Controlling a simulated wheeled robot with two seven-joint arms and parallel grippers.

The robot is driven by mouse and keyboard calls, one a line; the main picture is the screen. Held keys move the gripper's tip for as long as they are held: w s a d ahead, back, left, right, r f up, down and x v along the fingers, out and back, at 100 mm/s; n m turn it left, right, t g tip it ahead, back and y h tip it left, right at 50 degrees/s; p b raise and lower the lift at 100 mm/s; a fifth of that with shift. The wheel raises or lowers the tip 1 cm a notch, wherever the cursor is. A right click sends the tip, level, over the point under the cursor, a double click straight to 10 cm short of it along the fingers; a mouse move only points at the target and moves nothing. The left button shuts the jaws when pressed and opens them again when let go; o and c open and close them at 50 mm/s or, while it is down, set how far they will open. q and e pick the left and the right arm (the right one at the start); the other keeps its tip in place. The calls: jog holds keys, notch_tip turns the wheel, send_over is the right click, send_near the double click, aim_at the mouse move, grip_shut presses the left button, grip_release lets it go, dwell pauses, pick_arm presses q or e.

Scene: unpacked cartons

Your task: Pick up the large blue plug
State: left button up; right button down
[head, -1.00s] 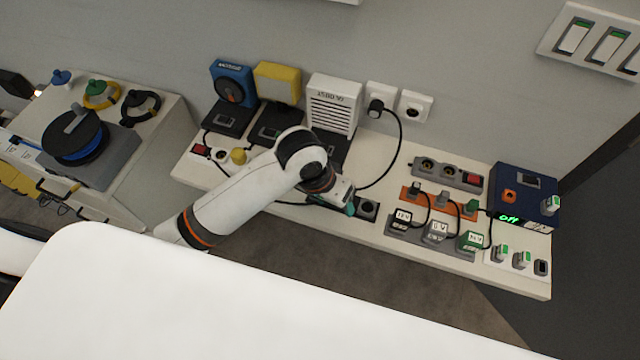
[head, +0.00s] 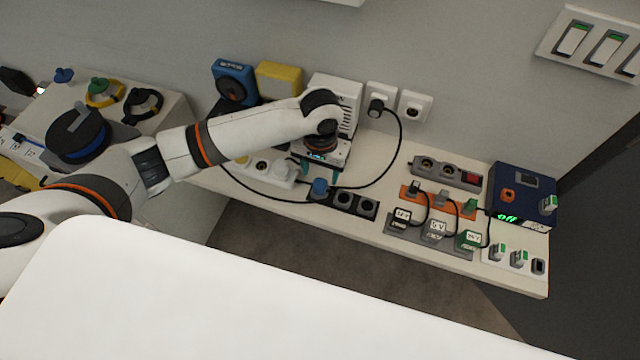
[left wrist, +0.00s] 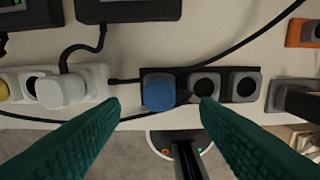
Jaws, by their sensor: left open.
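A round blue plug (head: 319,187) sits in the left socket of a black power strip (head: 343,199) near the front edge of the bench. In the left wrist view the blue plug (left wrist: 159,92) shows from above, with two empty round sockets to its right. My left gripper (head: 315,169) is open, its teal fingers just behind the plug in the head view. In the left wrist view the open fingers (left wrist: 160,108) reach in from below, one on each side of the plug's column, and do not appear to touch it. My right gripper is not in view.
A white plug (left wrist: 62,90) sits in a white strip left of the blue plug. A black cable (head: 390,165) arcs behind it from the wall socket. Right are orange and grey strips with labelled adapters (head: 437,229). Another blue item (head: 63,75) is on the left cabinet.

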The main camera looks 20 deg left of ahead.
aim_at(320, 183)
pick_arm(q)
jog(key=shift+f+p, duration=0.6)
jog(key=shift+f, duration=2.15)
grip_shut()
jog(key=shift+r, duration=0.55)
notch_tip(320, 183, up, 9)
jog(key=b, duration=0.1)
